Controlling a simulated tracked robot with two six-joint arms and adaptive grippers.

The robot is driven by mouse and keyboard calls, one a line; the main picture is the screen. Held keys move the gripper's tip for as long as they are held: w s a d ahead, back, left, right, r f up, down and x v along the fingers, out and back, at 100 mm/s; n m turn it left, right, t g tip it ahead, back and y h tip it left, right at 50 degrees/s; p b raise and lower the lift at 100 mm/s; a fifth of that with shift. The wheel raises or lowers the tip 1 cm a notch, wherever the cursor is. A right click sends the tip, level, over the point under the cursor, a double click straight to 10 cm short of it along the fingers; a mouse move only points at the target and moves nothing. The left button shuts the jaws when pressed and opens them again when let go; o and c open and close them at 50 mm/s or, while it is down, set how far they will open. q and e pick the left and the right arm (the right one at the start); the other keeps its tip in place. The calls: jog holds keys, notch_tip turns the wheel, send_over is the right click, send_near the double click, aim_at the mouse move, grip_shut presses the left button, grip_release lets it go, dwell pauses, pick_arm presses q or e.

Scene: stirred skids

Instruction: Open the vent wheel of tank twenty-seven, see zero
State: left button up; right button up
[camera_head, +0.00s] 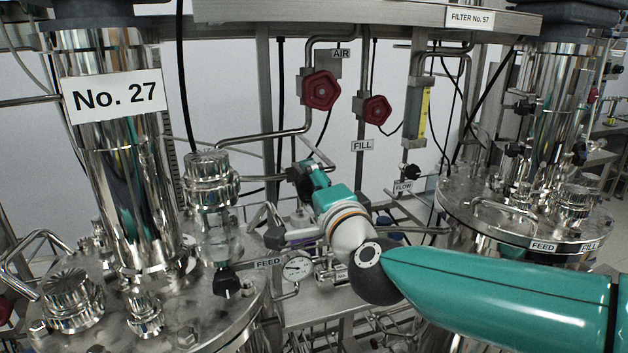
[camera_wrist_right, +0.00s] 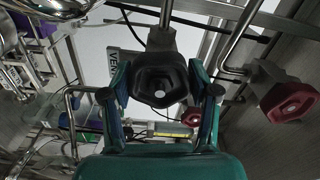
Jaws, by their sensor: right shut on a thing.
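The tank marked No. 27 (camera_head: 115,96) stands at the left in the head view. My right gripper (camera_head: 302,176) reaches to a dark handwheel behind the gauge, mostly hidden by the gripper. In the right wrist view the black vent wheel (camera_wrist_right: 160,82) sits between the two fingers of my right gripper (camera_wrist_right: 160,94), which is shut on it. A label (camera_wrist_right: 113,66) beside it shows part of its lettering, "VE". The round pressure gauge (camera_head: 298,268) is below my right wrist; its needle is too small to read. My left gripper is not in view.
A red AIR wheel (camera_head: 320,90) and a red FILL wheel (camera_head: 376,109) are above my right gripper. A yellow flow meter (camera_head: 423,112) stands right of them. Steel pipes and black cables surround the wheel. A second tank lid (camera_head: 470,212) is at the right.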

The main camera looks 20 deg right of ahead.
jog(key=n, duration=0.2)
jog(key=n+p, duration=0.1)
jog(key=shift+a+f+n, duration=0.15)
jog(key=shift+f+n, duration=0.05)
jog(key=shift+n, duration=0.2)
jog(key=n+p, duration=0.2)
jog(key=n, duration=0.1)
jog(key=shift+n, duration=0.3)
jog(key=n+p, duration=0.1)
jog(key=n, duration=0.3)
jog(key=shift+f, duration=0.1)
jog(key=shift+f+n+p, duration=0.1)
jog(key=shift+n+p, duration=0.4)
jog(key=shift+n, duration=0.4)
jog(key=o, duration=1.2)
jog(key=shift+r, duration=0.2)
